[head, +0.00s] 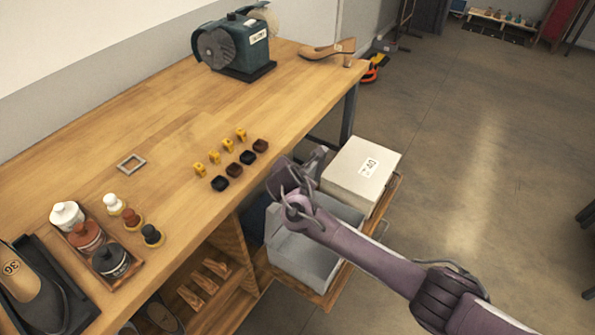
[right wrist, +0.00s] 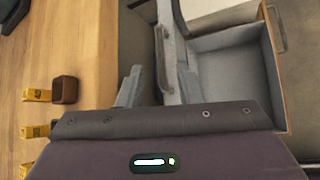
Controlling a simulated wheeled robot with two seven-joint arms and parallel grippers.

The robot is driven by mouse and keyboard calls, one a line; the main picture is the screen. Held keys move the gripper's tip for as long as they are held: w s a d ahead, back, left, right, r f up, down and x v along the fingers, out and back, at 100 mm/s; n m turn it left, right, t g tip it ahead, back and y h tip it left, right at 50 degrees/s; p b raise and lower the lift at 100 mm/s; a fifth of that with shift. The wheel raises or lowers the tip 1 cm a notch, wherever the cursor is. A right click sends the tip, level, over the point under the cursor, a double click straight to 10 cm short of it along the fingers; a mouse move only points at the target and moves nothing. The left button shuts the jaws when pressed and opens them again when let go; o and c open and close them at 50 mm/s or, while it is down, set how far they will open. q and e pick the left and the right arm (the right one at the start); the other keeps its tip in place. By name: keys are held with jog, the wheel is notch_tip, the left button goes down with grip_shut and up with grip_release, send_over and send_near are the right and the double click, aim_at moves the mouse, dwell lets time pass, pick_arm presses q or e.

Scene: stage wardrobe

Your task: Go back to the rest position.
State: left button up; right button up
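My right arm comes in from the right in the head view. My right gripper (head: 298,163) is over the edge of the grey open bin (head: 318,262) beside the workbench. In the right wrist view its two fingers (right wrist: 158,88) are apart, with nothing seen gripped between them. The bin also shows there at the right (right wrist: 232,75), and it looks empty. My left gripper is in neither view.
The wooden workbench (head: 130,115) holds a grinder (head: 233,45), a shoe last (head: 328,50), yellow and dark small blocks, bottles in a tray and a shoe. A lidded white box (head: 360,172) stands by the bin on a wooden pull-out. Open floor (head: 480,150) lies right.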

jog(key=shift+s+a+r, duration=0.15)
jog(key=shift+s+r, duration=0.25)
jog(key=shift+s, duration=0.2)
